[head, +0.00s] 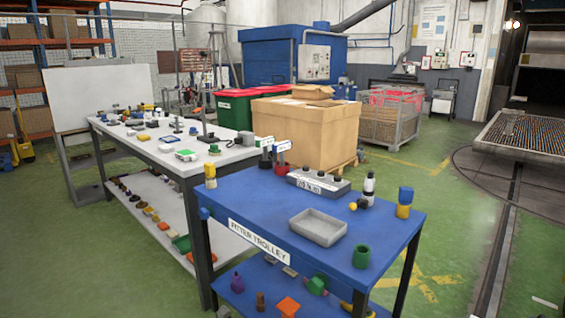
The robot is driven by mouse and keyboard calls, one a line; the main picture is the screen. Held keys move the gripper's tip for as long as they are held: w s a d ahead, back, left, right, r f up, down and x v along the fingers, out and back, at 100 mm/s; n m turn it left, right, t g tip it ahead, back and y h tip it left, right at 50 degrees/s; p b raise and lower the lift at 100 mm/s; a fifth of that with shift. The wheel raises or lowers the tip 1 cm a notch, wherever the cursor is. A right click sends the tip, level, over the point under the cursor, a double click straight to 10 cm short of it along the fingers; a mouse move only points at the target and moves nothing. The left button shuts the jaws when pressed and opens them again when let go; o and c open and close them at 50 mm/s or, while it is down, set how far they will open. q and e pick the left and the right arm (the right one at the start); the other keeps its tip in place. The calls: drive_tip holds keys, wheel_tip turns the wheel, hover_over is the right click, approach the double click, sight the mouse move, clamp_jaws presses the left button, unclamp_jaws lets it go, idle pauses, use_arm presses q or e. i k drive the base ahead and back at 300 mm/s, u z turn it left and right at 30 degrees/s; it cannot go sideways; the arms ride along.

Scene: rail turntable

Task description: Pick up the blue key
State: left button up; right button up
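I cannot make out a blue key for certain at this distance. A small white tag with blue on it (282,147) stands in a red holder (281,165) at the back left of the blue trolley (262,209). A similar tag with green on it (265,142) stands in a dark holder beside it. Several small items lie on the grey-topped table (165,155), some with blue parts, too small to name. Neither of my grippers is in view.
The trolley top carries an empty grey tray (318,227), a grey box with black knobs (318,182), a green cup (361,256) and yellow-and-blue blocks (404,202). Its lower shelf holds more items. A large cardboard box (306,133) stands behind. Green floor is clear at right.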

sight(281, 147)
drive_tip(key=u, duration=1.3)
drive_tip(key=i, duration=2.2)
drive_tip(key=z, duration=0.95)
drive_tip(key=i, duration=0.7)
drive_tip(key=z, duration=0.5)
